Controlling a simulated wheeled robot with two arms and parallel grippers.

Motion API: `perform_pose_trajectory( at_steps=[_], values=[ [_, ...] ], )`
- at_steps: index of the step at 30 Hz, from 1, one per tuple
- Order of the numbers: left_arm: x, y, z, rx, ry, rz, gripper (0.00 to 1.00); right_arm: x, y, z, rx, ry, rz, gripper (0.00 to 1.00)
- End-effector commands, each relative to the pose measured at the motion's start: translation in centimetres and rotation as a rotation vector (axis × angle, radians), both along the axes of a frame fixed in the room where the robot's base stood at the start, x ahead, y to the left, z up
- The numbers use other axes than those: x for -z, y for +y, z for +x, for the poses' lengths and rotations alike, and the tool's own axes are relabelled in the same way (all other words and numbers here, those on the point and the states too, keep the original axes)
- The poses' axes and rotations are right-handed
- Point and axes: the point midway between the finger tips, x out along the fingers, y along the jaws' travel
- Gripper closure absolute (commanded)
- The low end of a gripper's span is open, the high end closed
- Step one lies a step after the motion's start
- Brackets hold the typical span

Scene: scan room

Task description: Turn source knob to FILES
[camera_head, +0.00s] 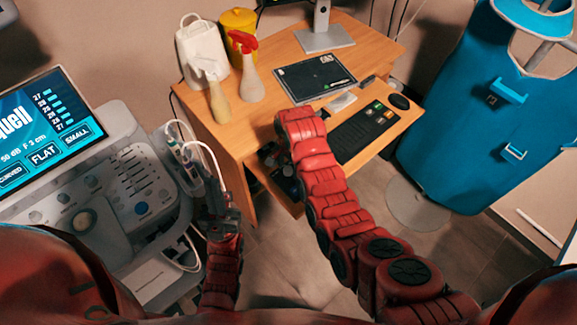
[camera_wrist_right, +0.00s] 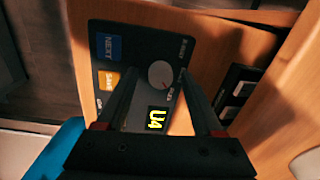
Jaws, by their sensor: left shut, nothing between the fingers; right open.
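The round grey source knob (camera_wrist_right: 160,74) sits on a dark control panel (camera_wrist_right: 135,50) in the right wrist view, with small lettering around it that is too blurred to read. My right gripper (camera_wrist_right: 158,80) is open, its two fingertips on either side of the knob; I cannot tell whether they touch it. The panel also has a blue NEXT button (camera_wrist_right: 108,46), an orange SAVE button (camera_wrist_right: 108,79) and a yellow display (camera_wrist_right: 156,119) reading what looks like U4. In the head view my right arm hides most of its gripper at the desk front. My left gripper (camera_head: 217,198) is shut and empty beside the ultrasound machine.
The wooden desk (camera_head: 235,135) carries spray bottles (camera_head: 249,80), a dark tablet (camera_head: 314,77) and a keyboard (camera_head: 363,132) on its pull-out shelf. The ultrasound machine (camera_head: 130,180) stands left. A blue apron (camera_head: 470,130) hangs on a stand at right.

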Motion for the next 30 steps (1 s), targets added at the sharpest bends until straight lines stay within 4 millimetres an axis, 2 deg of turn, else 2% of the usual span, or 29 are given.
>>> perform_pose_trajectory(
  at_steps=[4,7,9,12,15,21,24,30],
  values=[
    [0.2,0.0,0.0,0.0,0.0,0.0,1.0,-0.5,0.0,0.1,-0.001,-0.002,0.001,0.31],
    [0.5,0.0,0.0,0.0,0.0,0.0,1.0,-1.7,0.0,0.1,-0.001,-0.005,0.003,0.31],
    [0.8,0.0,0.0,0.0,0.0,0.0,1.0,-2.9,0.0,0.1,-0.001,-0.007,0.004,0.31],
    [0.8,0.0,0.0,0.0,0.0,0.0,1.0,-5.8,-0.1,0.1,0.001,-0.01,0.005,0.31],
    [-2.5,0.0,0.0,0.0,0.0,0.0,1.0,-9.2,-0.3,-0.2,0.002,0.0,0.002,0.31],
    [-6.4,0.0,0.0,0.0,0.0,0.0,1.0,-13.6,-0.5,-0.3,0.002,0.0,0.003,0.31],
    [-7.9,0.0,0.0,0.0,0.0,0.0,1.0,-15.5,-0.6,-0.4,0.002,0.0,0.003,0.31],
    [-8.7,0.0,0.0,0.0,0.0,0.0,1.0,-17.0,-0.7,-0.5,0.001,0.001,0.0,0.31]
  ],
)
